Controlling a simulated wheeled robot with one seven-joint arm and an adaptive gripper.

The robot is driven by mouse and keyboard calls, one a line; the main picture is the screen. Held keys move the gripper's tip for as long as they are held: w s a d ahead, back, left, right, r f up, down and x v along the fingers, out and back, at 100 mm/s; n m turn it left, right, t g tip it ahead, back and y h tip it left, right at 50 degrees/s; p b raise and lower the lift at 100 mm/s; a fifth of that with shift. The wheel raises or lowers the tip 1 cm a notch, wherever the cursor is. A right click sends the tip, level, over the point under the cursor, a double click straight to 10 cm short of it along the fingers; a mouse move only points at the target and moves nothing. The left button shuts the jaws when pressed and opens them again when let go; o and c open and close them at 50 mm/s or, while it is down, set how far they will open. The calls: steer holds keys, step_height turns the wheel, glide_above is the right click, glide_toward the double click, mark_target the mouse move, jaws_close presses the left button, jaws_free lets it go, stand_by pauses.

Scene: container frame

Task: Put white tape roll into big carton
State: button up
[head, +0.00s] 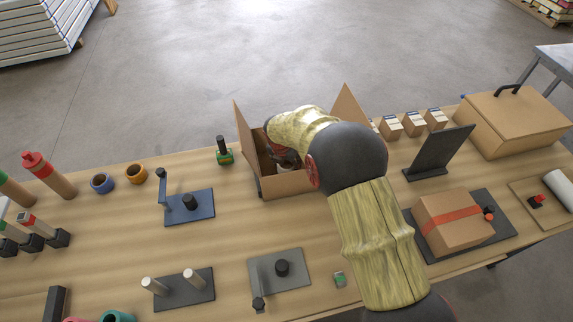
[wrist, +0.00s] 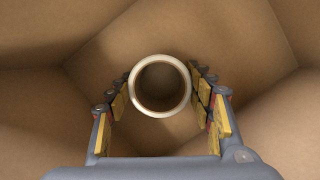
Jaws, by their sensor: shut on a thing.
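The white tape roll (wrist: 137,99) sits between the two padded fingers of my gripper (wrist: 160,93) in the wrist view, with its hole facing the camera. My gripper is shut on it. The big carton (head: 287,190) stands open on the table in the head view, with its flaps raised at the left and right. My arm reaches over the carton, and my gripper is down inside its opening, mostly hidden by the arm. In the wrist view brown carton walls (wrist: 95,45) surround the roll. I cannot tell whether the roll touches the carton floor.
A green-based device (head: 224,156) stands just left of the carton. Several small boxes (head: 413,124) and a dark upright panel (head: 440,150) stand to its right. A taped carton (head: 450,215) lies at the right. A grey plate (head: 279,270) lies in front.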

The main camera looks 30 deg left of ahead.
steer(key=o, duration=1.3)
steer(key=p+v, duration=0.1)
steer(key=v, duration=1.1)
steer(key=shift+p, duration=0.3)
